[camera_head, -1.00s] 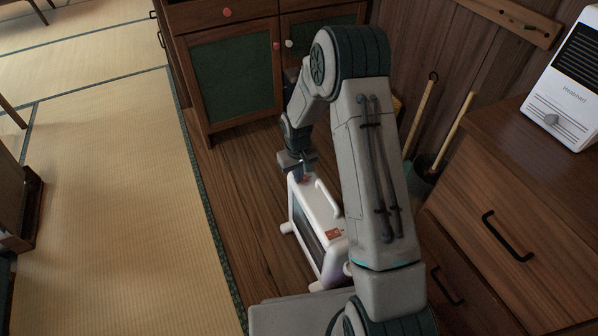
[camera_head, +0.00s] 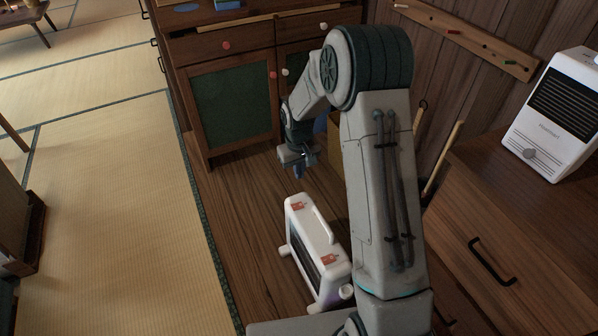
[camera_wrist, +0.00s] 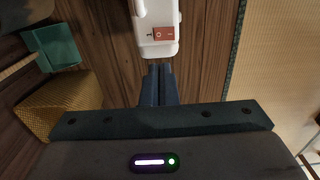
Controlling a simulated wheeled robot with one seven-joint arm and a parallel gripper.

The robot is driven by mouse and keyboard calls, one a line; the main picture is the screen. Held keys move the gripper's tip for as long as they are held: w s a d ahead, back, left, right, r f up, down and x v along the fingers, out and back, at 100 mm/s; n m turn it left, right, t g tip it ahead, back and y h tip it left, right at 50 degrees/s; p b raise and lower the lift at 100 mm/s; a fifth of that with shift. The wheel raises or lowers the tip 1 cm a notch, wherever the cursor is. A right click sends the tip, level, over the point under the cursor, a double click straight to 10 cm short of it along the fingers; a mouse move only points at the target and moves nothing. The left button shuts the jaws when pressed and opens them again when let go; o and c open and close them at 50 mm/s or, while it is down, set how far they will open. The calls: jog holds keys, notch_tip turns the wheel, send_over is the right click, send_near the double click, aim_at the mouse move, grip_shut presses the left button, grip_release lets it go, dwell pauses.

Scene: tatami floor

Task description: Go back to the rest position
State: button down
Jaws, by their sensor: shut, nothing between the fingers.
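My gripper (camera_head: 298,173) hangs at the end of my arm, pointing down, in front of the cabinet in the head view. It is above and beyond the far end of a white heater (camera_head: 318,248) on the wooden floor, apart from it. In the wrist view my gripper's fingers (camera_wrist: 158,72) are together with nothing between them. The heater's white end (camera_wrist: 157,35) with a red switch shows just past the fingertips.
A wooden cabinet (camera_head: 228,102) with green panels stands behind my gripper. At right, a second white heater (camera_head: 555,118) sits on a wooden chest (camera_head: 525,215). In the wrist view a yellow woven thing (camera_wrist: 60,103) and a green dustpan (camera_wrist: 52,48) lie left. Tatami (camera_head: 110,210) is open at left.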

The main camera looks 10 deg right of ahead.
jog(key=s+d+r+m+t+p, duration=0.1)
jog(key=s+r+p, duration=0.8)
jog(key=r, duration=0.7)
jog(key=s+d+r+m+p, duration=0.1)
jog(key=s+d+r+p, duration=0.1)
jog(key=s+r+p, duration=0.7)
jog(key=s+d+r+m+t+p, duration=0.1)
jog(key=s+r+p, duration=0.8)
jog(key=r, duration=1.5)
jog(key=shift+d+m+t+p, duration=0.3)
jog(key=shift+d+p, duration=0.25)
jog(key=shift+p, duration=0.05)
